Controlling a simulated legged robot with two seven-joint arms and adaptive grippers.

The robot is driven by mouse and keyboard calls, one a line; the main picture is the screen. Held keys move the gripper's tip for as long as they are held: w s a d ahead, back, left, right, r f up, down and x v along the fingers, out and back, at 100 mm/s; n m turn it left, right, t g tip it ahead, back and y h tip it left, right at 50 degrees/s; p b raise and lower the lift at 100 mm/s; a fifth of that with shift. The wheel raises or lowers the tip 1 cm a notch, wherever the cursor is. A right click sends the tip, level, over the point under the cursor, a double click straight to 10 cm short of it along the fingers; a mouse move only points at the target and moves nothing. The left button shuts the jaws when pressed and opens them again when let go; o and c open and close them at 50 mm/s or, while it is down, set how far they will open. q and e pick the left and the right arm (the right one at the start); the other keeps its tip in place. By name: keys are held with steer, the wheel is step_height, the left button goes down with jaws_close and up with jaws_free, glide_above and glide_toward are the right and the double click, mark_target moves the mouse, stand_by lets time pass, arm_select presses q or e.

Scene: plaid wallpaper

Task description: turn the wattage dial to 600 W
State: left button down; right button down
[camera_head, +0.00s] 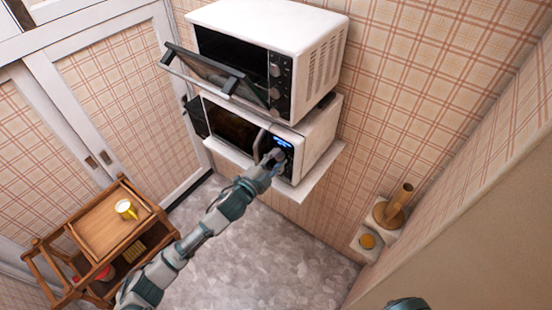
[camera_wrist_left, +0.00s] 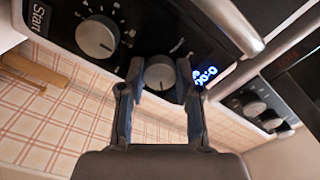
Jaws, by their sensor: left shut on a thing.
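The white microwave (camera_head: 318,142) stands on a wall shelf, with a black control panel and a lit blue display (camera_head: 282,142). In the left wrist view the display (camera_wrist_left: 205,74) sits beside a round silver dial (camera_wrist_left: 160,76). My left gripper (camera_head: 274,159) reaches the panel just below the display. In the left wrist view its fingers (camera_wrist_left: 161,70) are closed on either side of that dial. A second silver dial (camera_wrist_left: 97,38) with printed marks around it is free, near the Start label (camera_wrist_left: 38,18). The gripped dial's setting cannot be read.
A white oven (camera_head: 315,50) stands above the microwave, its glass door (camera_head: 215,75) hanging open over my left arm. A wooden cart (camera_head: 105,225) with a yellow mug (camera_head: 126,209) is at lower left. A small shelf (camera_head: 372,240) holds containers at right. The floor between is clear.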

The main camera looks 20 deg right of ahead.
stand_by(0.3)
arm_select(q)
steer(key=c, duration=0.8)
jaws_free()
steer(key=shift+d, duration=0.15)
steer(key=v, duration=1.2)
steer(key=shift+d+f, duration=0.1)
